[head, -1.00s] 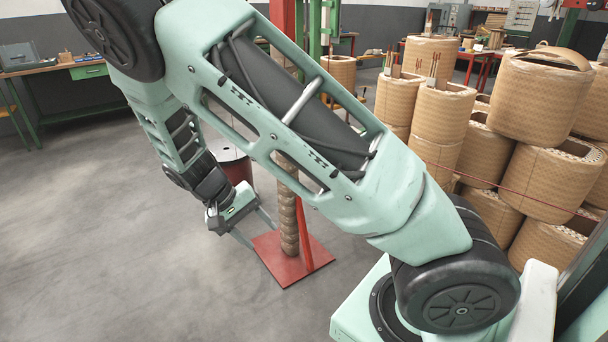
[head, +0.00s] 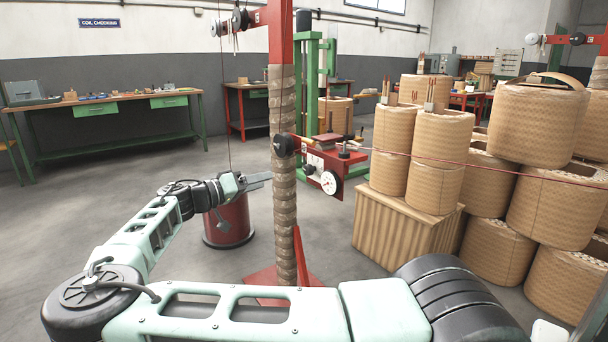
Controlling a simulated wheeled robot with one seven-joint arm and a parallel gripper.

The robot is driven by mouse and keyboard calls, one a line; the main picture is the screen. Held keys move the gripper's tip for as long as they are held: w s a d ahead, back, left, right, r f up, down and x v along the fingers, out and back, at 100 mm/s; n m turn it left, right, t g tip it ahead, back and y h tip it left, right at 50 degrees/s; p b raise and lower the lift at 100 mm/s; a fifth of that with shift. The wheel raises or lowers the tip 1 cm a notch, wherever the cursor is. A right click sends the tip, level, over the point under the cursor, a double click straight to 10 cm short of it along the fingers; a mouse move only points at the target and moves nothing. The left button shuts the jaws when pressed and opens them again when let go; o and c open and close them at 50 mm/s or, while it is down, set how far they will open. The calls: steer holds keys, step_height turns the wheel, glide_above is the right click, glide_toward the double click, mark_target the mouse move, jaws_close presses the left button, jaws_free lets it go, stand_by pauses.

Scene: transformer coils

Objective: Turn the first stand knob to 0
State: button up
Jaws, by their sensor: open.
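The nearer red stand (head: 282,40) rises in the middle of the head view, its column wrapped in tan banding. A red box (head: 318,160) is mounted on its right side. The box carries a round white dial with a dark centre (head: 329,183). A black round part (head: 285,145) sits at the column beside the box. I cannot tell which of these is the knob, and no setting is readable. My gripper (head: 266,184) is open and empty, left of the column and pointing right, a little apart from it in the picture.
A dark red drum (head: 228,220) stands on the floor behind my gripper. Stacked tan coils (head: 550,110) fill the right side, some on a ribbed tan crate (head: 405,225). A red wire (head: 450,161) runs right from the box. Workbenches (head: 110,98) line the back wall.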

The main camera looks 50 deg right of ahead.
mark_target(306, 170)
steer(key=b+x, duration=0.1)
steer(key=x, duration=1.3)
steer(key=shift+s+d+f, duration=0.1)
steer(key=shift+s+d, duration=0.1)
steer(key=shift+d, duration=0.1)
steer(key=shift+c, duration=0.3)
steer(key=c, duration=0.9)
